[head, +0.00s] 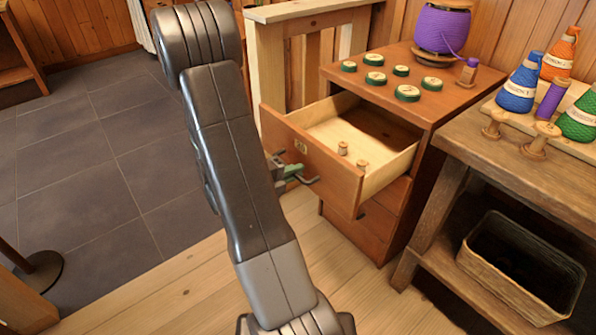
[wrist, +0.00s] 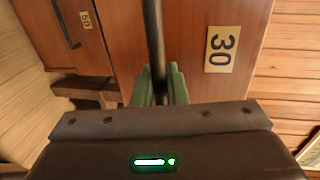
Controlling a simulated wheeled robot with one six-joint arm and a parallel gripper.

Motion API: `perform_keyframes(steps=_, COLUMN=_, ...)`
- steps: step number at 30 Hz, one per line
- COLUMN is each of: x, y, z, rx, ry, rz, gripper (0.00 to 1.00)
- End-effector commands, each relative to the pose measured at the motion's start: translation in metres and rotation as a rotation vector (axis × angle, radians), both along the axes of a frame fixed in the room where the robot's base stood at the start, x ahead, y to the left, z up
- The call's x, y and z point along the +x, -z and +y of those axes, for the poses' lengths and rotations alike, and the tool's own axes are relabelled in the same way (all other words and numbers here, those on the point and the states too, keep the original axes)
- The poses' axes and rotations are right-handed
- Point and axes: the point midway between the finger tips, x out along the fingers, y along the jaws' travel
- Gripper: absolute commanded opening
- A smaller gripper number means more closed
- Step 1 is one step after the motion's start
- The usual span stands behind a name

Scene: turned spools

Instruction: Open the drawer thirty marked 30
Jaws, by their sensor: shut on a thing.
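The drawer marked 30 (head: 312,158) is the top drawer of a wooden cabinet, and it stands pulled well out. Its number plate shows clearly in the wrist view (wrist: 222,49). Small wooden spools (head: 352,155) stand inside on its pale floor. My gripper (head: 291,172) is at the drawer front, its green fingers shut on the dark bar handle (wrist: 154,40). My arm hides part of the left side in the head view.
Below is a closed drawer marked 50 (wrist: 86,20). Green-rimmed discs (head: 375,78) and a large purple spool (head: 442,28) stand on the cabinet top. A workbench (head: 500,145) with thread cones is at the right, with a dark bin (head: 520,275) beneath.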

Motion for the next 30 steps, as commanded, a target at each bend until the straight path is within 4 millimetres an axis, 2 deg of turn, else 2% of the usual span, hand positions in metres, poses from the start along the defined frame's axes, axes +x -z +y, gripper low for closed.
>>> perform_keyframes(steps=7, x=0.000, y=0.001, z=0.000, rx=0.002, ry=0.000, rz=0.001, gripper=0.00)
perform_keyframes(steps=8, x=0.000, y=0.001, z=0.000, rx=0.002, ry=0.000, rz=0.001, gripper=0.16)
perform_keyframes(steps=10, x=0.000, y=0.001, z=0.000, rx=0.001, ry=0.000, rz=0.001, gripper=0.30)
perform_keyframes(steps=22, x=-0.003, y=-0.002, z=0.005, rx=0.000, ry=-0.002, rz=0.000, gripper=0.30)
perform_keyframes(steps=26, x=-0.013, y=-0.006, z=0.018, rx=0.000, ry=-0.003, rz=-0.001, gripper=0.30)
perform_keyframes(steps=30, x=-0.029, y=-0.012, z=0.040, rx=0.001, ry=-0.005, rz=-0.001, gripper=0.30)
